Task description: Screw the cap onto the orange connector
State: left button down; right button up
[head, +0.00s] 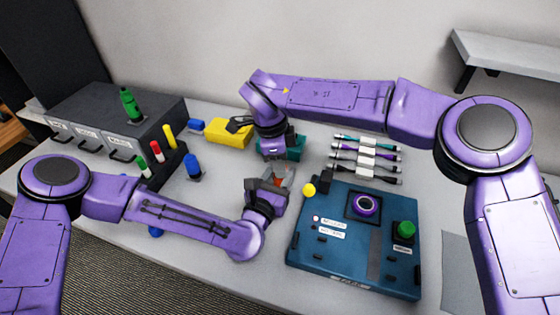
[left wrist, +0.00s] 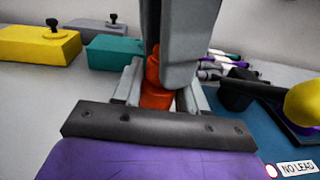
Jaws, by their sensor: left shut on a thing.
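The orange connector (left wrist: 153,88) stands between the fingers of my left gripper (left wrist: 160,95), which is shut on it, in the left wrist view. In the head view the connector (head: 284,177) shows as a small orange-red patch at my left gripper (head: 275,178), above the table left of the blue board. My right gripper (head: 275,155) comes down from above, just behind the left one. In the left wrist view its grey parts (left wrist: 188,45) stand right beside and partly over the connector. I cannot make out the cap, and the right fingertips are too hidden to judge.
The blue board (head: 312,258) with a purple ring (head: 366,205), green knob (head: 405,229) and yellow ball (head: 309,190) lies right of the grippers. Several cables (head: 367,152) lie behind it. A yellow box (head: 228,133), teal box (head: 296,148) and grey drawer unit (head: 160,108) stand behind and left.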

jog(key=shift+f, duration=0.45)
jog(key=r, duration=0.3)
jog(key=shift+w+a+r, duration=0.1)
jog(key=shift+a+r, duration=0.2)
jog(key=shift+r, duration=0.4)
jog(key=c, duration=0.5)
jog(key=shift+o, duration=0.2)
